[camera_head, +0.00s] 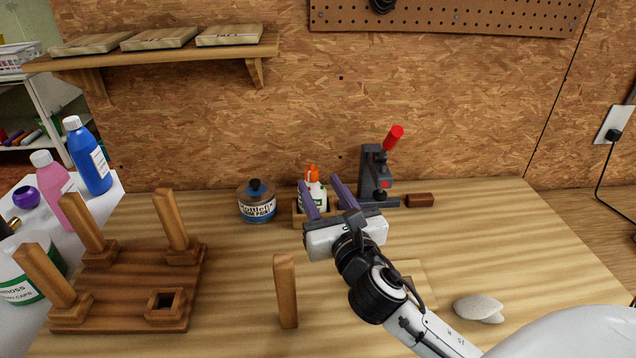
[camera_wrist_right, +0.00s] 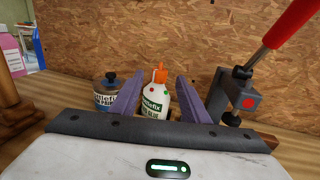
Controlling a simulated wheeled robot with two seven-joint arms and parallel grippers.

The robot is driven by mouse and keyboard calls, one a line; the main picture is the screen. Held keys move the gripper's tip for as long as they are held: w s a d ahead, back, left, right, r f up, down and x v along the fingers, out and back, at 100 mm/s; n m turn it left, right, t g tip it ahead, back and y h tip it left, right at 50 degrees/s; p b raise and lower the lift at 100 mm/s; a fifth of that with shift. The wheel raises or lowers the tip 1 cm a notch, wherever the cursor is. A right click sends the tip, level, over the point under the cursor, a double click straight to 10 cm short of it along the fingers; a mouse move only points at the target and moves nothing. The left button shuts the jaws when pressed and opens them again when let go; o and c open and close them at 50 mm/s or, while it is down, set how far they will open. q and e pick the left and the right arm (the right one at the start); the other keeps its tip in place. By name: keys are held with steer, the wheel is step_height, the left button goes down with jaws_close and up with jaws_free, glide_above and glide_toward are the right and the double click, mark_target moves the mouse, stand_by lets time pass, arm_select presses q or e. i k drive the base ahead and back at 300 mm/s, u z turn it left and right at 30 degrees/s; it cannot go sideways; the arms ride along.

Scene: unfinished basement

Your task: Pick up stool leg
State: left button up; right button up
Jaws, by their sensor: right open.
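The loose stool leg (camera_head: 285,290), a square wooden post, stands upright on the workbench in the head view. The stool seat (camera_head: 130,285) lies at the left with three legs upright in its sockets and one square socket (camera_head: 166,303) empty at its front right. My right gripper (camera_head: 324,194) is open and empty, its purple fingers pointing away toward the glue bottle (camera_head: 313,190), behind and to the right of the loose leg. In the right wrist view the open fingers (camera_wrist_right: 168,98) frame the glue bottle (camera_wrist_right: 155,104). My left gripper is not in view.
A jar (camera_head: 256,203) stands behind the leg. A red-handled clamp tool (camera_head: 374,178) and a small wood block (camera_head: 419,200) are at the back right. A pale stone-like object (camera_head: 478,308) lies at the right. The bench between seat and loose leg is clear.

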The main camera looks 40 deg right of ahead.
mark_target(284, 268)
steer(key=k, duration=1.5)
